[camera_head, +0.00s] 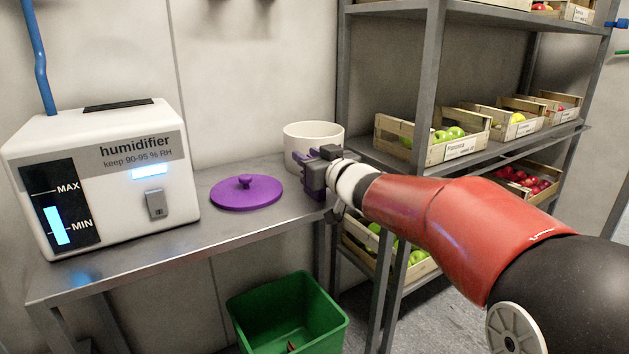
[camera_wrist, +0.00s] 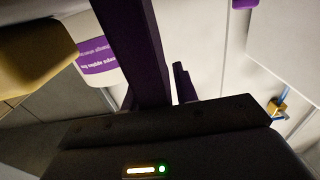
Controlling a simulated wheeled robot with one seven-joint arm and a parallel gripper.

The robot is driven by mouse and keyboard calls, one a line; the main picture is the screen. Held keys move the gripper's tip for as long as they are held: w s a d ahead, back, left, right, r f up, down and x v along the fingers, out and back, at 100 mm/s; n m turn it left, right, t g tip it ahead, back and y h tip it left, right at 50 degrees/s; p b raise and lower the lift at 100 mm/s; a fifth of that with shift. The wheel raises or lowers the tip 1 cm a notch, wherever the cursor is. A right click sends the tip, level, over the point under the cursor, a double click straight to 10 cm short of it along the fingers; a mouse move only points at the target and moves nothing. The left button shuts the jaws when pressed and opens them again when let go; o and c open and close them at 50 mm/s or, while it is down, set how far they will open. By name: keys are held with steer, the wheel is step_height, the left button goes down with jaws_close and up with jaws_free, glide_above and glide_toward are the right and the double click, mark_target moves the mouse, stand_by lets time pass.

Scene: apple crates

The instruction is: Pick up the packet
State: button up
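I cannot make out a packet for sure in either view. In the head view, a cream round pot (camera_head: 312,131) stands open on the metal table, and my gripper (camera_head: 298,162) is at its front right side, partly covering it. The pot's inside is mostly hidden. In the wrist view, my purple fingers (camera_wrist: 165,70) stand apart, with nothing clearly between them. Left of the nearer finger is a white surface with a purple printed label (camera_wrist: 96,52), partly hidden.
A purple lid (camera_head: 246,193) lies left of the pot. A white humidifier (camera_head: 100,185) stands at the table's left. A green bin (camera_head: 288,318) is below the table's front edge. A metal shelf (camera_head: 432,95) with apple crates is at the right, close to my arm.

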jaws_close()
